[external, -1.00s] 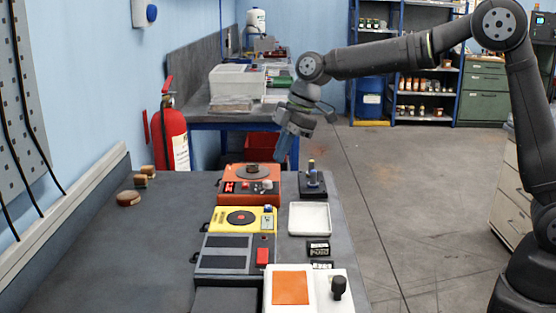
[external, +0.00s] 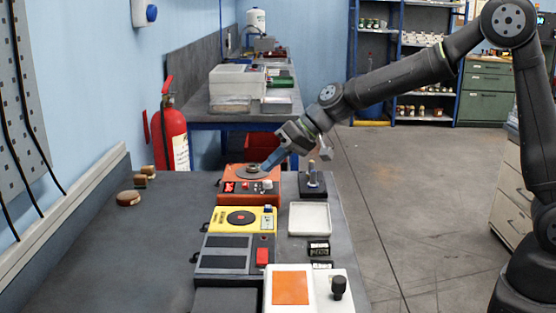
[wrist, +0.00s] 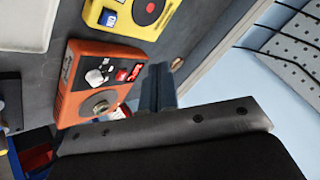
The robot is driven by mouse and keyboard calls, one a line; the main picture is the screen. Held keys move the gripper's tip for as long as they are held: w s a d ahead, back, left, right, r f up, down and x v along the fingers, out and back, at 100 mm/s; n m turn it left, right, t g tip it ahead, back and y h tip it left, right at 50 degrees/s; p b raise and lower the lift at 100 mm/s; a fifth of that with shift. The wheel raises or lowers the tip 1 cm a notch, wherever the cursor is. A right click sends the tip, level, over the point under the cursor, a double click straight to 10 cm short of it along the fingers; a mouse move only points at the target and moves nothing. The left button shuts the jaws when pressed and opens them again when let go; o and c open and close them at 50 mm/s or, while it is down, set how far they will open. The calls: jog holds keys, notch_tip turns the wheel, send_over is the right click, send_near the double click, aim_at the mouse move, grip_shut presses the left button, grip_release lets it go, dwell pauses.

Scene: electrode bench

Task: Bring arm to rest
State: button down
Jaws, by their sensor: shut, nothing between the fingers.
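My gripper (external: 272,162) is over the far end of the bench, just above the orange device (external: 233,183), and its blue fingers point down and to the left. In the wrist view my gripper (wrist: 158,84) has its fingers together with nothing between them. The orange device (wrist: 72,92) also shows there, with a round grey plate, a white knob and red parts on top. In the external view the fingertips overlap the device's plate area; I cannot tell whether they touch it.
A yellow device (external: 222,220), a grey two-pad unit (external: 222,262) and a white tray (external: 309,219) lie nearer. A black stand with a post (external: 312,180) is right of the orange device. A fire extinguisher (external: 172,135) stands at the wall.

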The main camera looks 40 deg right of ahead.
notch_tip(320, 180, down, 5)
jog(key=shift+f, duration=0.1)
dwell(0.3)
